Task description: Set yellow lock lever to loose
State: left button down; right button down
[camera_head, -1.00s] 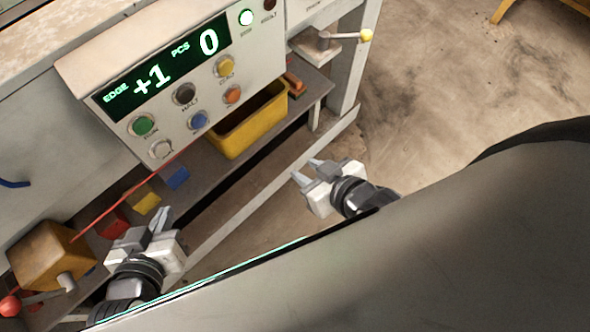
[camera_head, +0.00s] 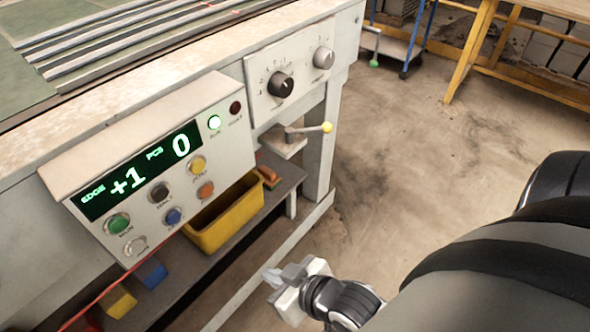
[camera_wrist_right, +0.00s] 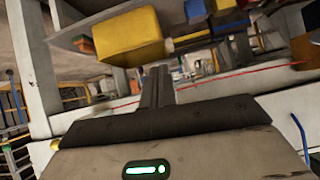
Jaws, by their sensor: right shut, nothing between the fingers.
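The lock lever is a thin grey arm with a yellow ball knob (camera_head: 326,127). It sticks out to the right from a small grey block (camera_head: 283,142) under the dial panel, at the bench's right end. My right gripper (camera_head: 270,279) is at the bottom of the head view, low in front of the bench and well below the lever, apart from everything. Its fingers (camera_wrist_right: 157,85) are together and empty in the right wrist view. My left gripper is out of the head view.
A control box (camera_head: 155,165) with a lit display reading "EDGE +1 PCS 0" and coloured buttons juts from the bench. A yellow bin (camera_head: 226,217) and coloured blocks sit on the lower shelf (camera_head: 190,265). Bare floor (camera_head: 400,170) lies right of the bench.

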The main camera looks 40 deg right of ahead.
aim_at(326, 127)
jog(key=k, duration=1.3)
jog(key=z, duration=0.7)
jog(key=i, duration=0.65)
jog(key=z, duration=0.55)
jog(key=i, duration=0.95)
jog(key=u, duration=0.75)
jog(key=i, duration=0.35)
jog(key=u, duration=0.35)
